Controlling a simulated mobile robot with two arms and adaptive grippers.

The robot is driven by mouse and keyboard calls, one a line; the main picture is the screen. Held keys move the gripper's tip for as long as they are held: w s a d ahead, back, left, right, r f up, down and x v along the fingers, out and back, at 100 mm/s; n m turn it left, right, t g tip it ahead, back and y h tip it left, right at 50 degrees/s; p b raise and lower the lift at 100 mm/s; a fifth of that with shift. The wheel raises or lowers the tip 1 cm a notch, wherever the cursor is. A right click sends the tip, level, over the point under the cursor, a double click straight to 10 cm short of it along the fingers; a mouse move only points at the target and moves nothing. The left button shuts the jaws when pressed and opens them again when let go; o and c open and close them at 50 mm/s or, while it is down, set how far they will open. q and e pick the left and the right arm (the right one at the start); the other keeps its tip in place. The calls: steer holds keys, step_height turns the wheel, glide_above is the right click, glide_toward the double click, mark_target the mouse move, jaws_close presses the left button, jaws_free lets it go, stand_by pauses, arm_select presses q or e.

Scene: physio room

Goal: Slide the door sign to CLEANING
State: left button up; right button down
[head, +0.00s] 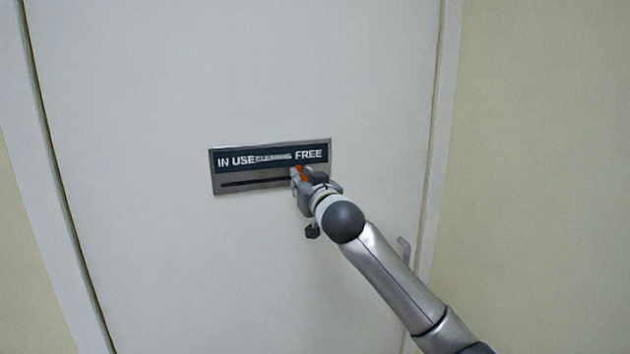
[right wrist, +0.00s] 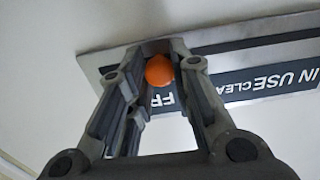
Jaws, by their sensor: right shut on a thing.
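The door sign (head: 234,178) is a grey metal plate on the white door, with a dark strip reading IN USE, CLEANING and FREE from left to right. A dark slot (head: 245,183) runs along its lower part. An orange knob (head: 300,173) sits at the right end, below FREE. My right gripper (head: 305,180) is shut on the knob and hides the right end of the slot. In the right wrist view the orange knob (right wrist: 159,71) lies between the fingertips, with the sign (right wrist: 228,37) behind. My left gripper is not in view.
The white door (head: 150,80) fills most of the head view. A grey door handle (head: 404,250) stands at its right, close beside my right forearm. The door frame (head: 440,130) and a beige wall (head: 550,130) are farther right. The door left of the sign is clear.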

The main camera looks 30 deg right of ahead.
mark_target(275, 179)
steer(key=a, duration=0.3)
steer(key=w+a, duration=0.1)
steer(key=a, duration=0.2)
steer(key=shift+w, duration=0.2)
steer(key=shift+d, duration=0.15)
steer(key=c, duration=1.3)
jaws_free()
steer(key=v, duration=1.2)
steer(key=shift+s+d, duration=0.1)
steer(key=shift+f, duration=0.15)
